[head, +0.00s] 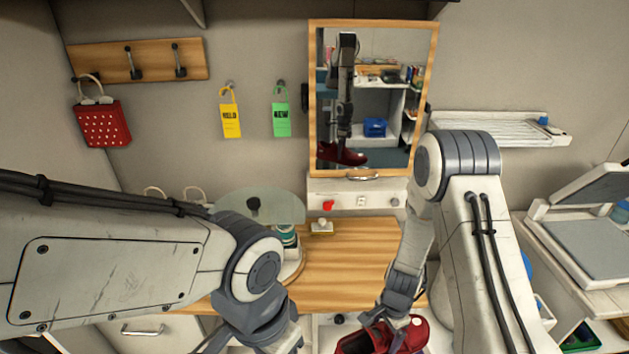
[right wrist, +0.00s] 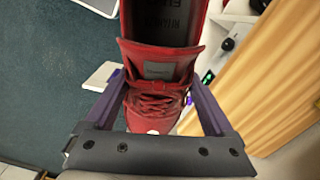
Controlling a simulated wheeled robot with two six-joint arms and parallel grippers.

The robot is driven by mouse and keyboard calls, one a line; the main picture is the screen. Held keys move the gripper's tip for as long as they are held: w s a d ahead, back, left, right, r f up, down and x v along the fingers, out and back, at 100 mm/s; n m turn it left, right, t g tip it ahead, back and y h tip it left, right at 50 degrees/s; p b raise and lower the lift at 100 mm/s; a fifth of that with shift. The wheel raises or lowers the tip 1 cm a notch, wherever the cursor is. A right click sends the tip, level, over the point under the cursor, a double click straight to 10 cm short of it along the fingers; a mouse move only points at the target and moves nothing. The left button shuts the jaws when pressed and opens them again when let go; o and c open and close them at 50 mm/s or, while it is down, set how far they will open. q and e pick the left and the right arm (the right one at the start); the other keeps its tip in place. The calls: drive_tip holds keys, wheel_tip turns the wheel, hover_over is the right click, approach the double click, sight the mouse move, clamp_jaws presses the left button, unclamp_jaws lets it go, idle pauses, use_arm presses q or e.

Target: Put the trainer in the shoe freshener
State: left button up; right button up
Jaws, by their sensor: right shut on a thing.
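The red trainer (head: 412,334) is low in the head view, below the front edge of the wooden worktop. My right gripper (head: 388,328) is shut on it. In the right wrist view the trainer (right wrist: 158,62) lies between the two purple fingers (right wrist: 155,95), its laces and tongue facing the camera. My left arm reaches in from the left; its gripper (head: 240,345) is at the bottom edge, mostly cut off. I cannot tell for certain which thing is the shoe freshener. A white unit with a dark knob and green light (right wrist: 210,78) shows beside the trainer in the right wrist view.
The wooden worktop (head: 345,265) is largely bare, with a round-based stand at its left. A wood-framed mirror (head: 313,100) reflects an arm and the red trainer. A white open-lidded device (head: 590,245) stands at the right. A red bag (head: 103,125) hangs at the left.

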drive_tip(key=f+n+b, duration=0.2)
drive_tip(key=n+b, duration=0.1)
drive_tip(key=b, duration=0.1)
drive_tip(key=f+n+b, duration=0.2)
drive_tip(key=n+b, duration=0.2)
drive_tip(key=f+n+b, duration=0.2)
drive_tip(key=n+b, duration=0.2)
drive_tip(key=shift+d+f, duration=0.2)
drive_tip(key=shift+d, duration=0.1)
drive_tip(key=shift+s+d+f+n+b, duration=0.1)
drive_tip(key=shift+n+b, duration=0.25)
drive_tip(key=shift+n, duration=0.15)
drive_tip(key=shift+s+d+f+n+b, duration=0.1)
drive_tip(key=shift+n+b, duration=0.2)
drive_tip(key=shift+n, duration=0.2)
drive_tip(key=shift+r, duration=0.1)
